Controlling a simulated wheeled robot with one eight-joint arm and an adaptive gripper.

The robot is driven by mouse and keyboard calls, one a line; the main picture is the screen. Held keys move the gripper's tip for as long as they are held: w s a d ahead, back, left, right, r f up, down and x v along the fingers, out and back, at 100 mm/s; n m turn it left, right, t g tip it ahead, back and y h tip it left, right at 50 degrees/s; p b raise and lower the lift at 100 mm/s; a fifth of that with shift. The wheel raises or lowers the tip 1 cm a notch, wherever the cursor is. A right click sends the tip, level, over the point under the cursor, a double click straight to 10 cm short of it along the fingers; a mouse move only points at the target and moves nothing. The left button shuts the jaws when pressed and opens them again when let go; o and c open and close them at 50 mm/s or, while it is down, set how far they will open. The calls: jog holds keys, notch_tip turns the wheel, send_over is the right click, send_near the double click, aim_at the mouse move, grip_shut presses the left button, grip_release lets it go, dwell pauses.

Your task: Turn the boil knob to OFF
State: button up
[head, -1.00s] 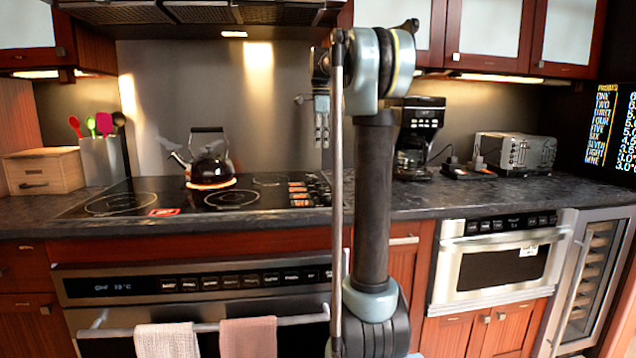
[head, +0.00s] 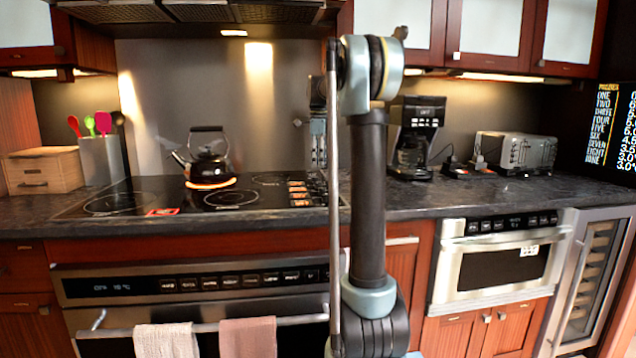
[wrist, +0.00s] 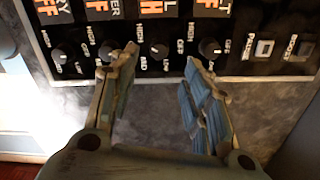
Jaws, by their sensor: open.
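The stove control panel (head: 300,190) is at the right end of the black cooktop in the head view. The wrist view shows a row of black knobs under orange displays. The third knob (wrist: 158,50), below a display showing "H" and a label ending in "L", lies between my fingertips. It looks like the boil knob; its full label is cut off. The knob to its right (wrist: 208,47) is close to my right fingertip. My gripper (wrist: 161,62) is open, its fingers either side of the third knob; contact is not clear.
A kettle (head: 208,165) stands on a glowing burner left of the panel. More knobs (wrist: 63,53) and square buttons (wrist: 263,48) flank the third knob. A coffee maker (head: 412,140) and toaster (head: 515,152) stand to the right on the dark counter.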

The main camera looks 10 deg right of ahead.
aim_at(319, 182)
notch_tip(319, 182, down, 8)
jog(key=shift+r, duration=0.1)
jog(key=shift+c, duration=0.3)
grip_shut()
